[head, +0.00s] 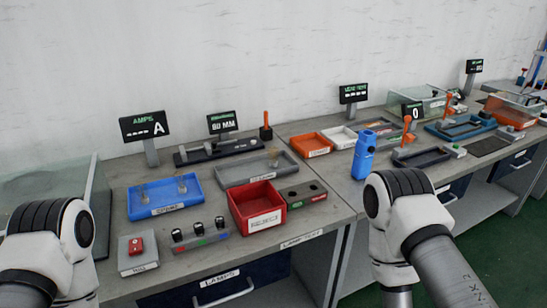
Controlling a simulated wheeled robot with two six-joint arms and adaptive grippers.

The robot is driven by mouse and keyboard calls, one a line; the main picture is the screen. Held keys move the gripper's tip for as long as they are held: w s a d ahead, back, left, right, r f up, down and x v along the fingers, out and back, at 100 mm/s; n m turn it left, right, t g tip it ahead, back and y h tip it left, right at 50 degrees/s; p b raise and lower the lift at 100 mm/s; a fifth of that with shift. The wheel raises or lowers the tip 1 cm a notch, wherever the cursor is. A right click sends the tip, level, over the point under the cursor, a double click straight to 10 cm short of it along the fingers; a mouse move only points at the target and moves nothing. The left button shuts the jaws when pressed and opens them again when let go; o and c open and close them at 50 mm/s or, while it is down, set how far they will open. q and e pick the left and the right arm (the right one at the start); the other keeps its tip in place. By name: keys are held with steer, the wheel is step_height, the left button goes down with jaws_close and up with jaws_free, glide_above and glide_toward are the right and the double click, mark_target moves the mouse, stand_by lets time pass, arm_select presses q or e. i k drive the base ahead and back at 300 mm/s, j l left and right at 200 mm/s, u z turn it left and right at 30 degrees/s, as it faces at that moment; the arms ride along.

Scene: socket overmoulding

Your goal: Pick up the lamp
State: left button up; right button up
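Small clear, bulb-like pieces that look like lamps stand in the blue tray (160,212) on the left bench. One lamp (143,195) is at the tray's left and another lamp (182,187) is at its right. They are small, so their detail is unclear. Another small piece shows at the grey tray (240,181). My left arm comes in at the lower left and my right arm at the lower right. Only arm links show; neither gripper is in view.
A red reject bin (258,213), a red-button box (137,252) and a strip with black knobs (200,238) stand near the front edge. A blue device (363,155) stands upright on the right bench. Display signs (145,128) line the back.

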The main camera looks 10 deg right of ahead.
mark_target(272, 152)
steer(key=i+l+z, duration=0.1)
steer(key=i+l, duration=0.15)
steer(key=l, duration=0.2)
steer(key=i+l+z, duration=0.15)
steer(key=l, duration=0.3)
steer(key=i+l+z, duration=0.1)
steer(key=i+l, duration=0.25)
